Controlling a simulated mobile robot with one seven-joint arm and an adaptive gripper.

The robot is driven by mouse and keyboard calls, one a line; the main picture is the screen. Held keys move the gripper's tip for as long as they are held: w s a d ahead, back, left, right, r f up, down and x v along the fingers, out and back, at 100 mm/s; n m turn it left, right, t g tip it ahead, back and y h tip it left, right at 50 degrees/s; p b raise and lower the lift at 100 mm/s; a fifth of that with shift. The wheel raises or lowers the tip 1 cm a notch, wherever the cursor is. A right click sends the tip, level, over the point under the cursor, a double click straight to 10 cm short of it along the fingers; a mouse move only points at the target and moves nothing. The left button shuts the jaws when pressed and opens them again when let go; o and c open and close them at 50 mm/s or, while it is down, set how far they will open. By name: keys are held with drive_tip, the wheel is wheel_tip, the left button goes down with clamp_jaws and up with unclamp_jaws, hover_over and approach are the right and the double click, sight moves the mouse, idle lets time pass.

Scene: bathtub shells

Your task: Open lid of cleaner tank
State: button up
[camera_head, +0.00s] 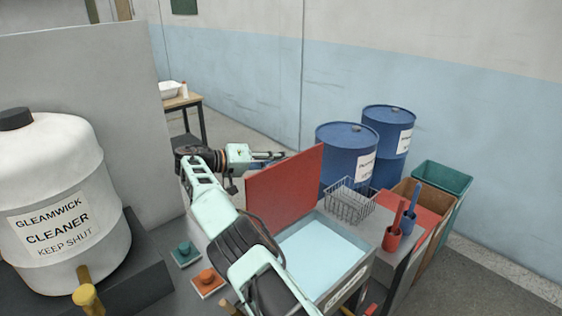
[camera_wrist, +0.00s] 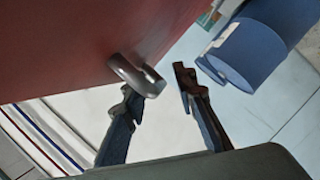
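The red lid (camera_head: 285,188) stands raised, near upright, at the back edge of an open tank (camera_head: 352,281) holding pale blue liquid. A label on the tank's front is too slanted to read. In the wrist view the lid (camera_wrist: 90,40) fills the upper left, with a grey handle (camera_wrist: 128,72) on it. My gripper (camera_wrist: 158,86) is open, its dark fingers apart. The handle's end is at the left fingertip; I cannot tell whether they touch. In the head view my gripper (camera_head: 268,156) is behind the lid's upper left edge.
A white drum marked "Gleamwick Cleaner, keep shut" (camera_head: 58,205) stands at left. A wire basket (camera_head: 350,202), red cup (camera_head: 392,240) and blue cup (camera_head: 407,224) are right of the tank. Blue barrels (camera_head: 345,150) stand behind. An orange knob (camera_head: 207,280) is in front.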

drive_tip(key=shift+s+d+r, duration=0.1)
drive_tip(key=shift+s+d, duration=0.05)
drive_tip(key=shift+d, duration=0.1)
